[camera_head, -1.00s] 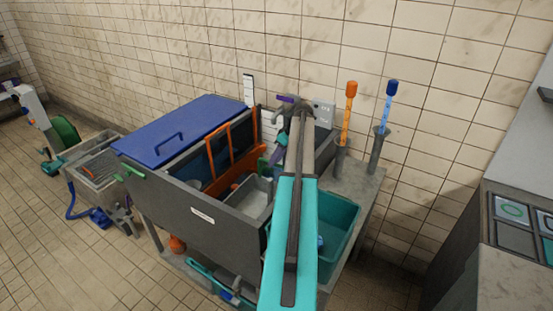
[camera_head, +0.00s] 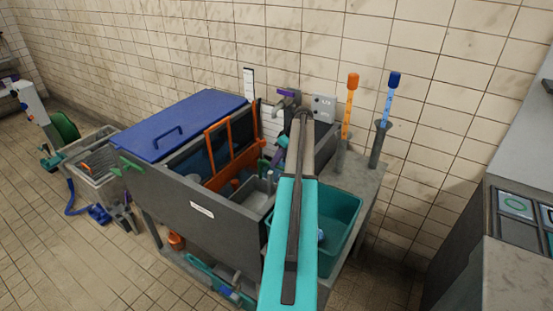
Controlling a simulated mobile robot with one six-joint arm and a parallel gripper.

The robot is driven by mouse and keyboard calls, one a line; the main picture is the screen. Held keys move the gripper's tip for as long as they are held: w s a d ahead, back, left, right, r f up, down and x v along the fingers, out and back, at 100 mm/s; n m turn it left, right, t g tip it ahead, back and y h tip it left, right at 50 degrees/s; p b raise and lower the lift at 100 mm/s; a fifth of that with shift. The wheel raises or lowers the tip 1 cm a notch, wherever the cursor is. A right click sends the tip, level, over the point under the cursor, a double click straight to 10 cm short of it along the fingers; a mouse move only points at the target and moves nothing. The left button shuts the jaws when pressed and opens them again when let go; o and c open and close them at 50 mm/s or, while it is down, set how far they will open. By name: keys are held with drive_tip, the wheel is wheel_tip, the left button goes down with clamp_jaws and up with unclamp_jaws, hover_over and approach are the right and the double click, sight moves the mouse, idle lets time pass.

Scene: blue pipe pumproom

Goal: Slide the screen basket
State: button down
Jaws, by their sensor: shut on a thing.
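The dark grey tank (camera_head: 165,205) stands against the tiled wall, with a blue lid (camera_head: 190,122) over its left part. A grey box-shaped insert (camera_head: 253,197) sits in its open right part and looks like the screen basket, though I cannot be sure. My teal and grey arm reaches over the tank's right end and hides part of it. My gripper (camera_head: 268,163) is down inside the tank near that insert, small and partly covered. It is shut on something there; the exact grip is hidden.
An orange frame (camera_head: 232,145) stands in the tank beside the lid. A teal bin (camera_head: 343,210) is right of my arm. Orange (camera_head: 349,105) and blue (camera_head: 388,100) tools stand upright on the right ledge. A purple-handled tap (camera_head: 287,95) is behind my arm.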

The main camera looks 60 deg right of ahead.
drive_tip(key=shift+f, duration=0.25)
drive_tip(key=c, duration=1.8)
unclamp_jaws()
drive_tip(key=shift+o, duration=0.2)
drive_tip(key=shift+r, duration=0.15)
drive_tip(key=b+v, duration=0.3)
drive_tip(key=v, duration=1)
drive_tip(key=shift+s+r, duration=0.2)
drive_tip(key=shift+r, duration=0.1)
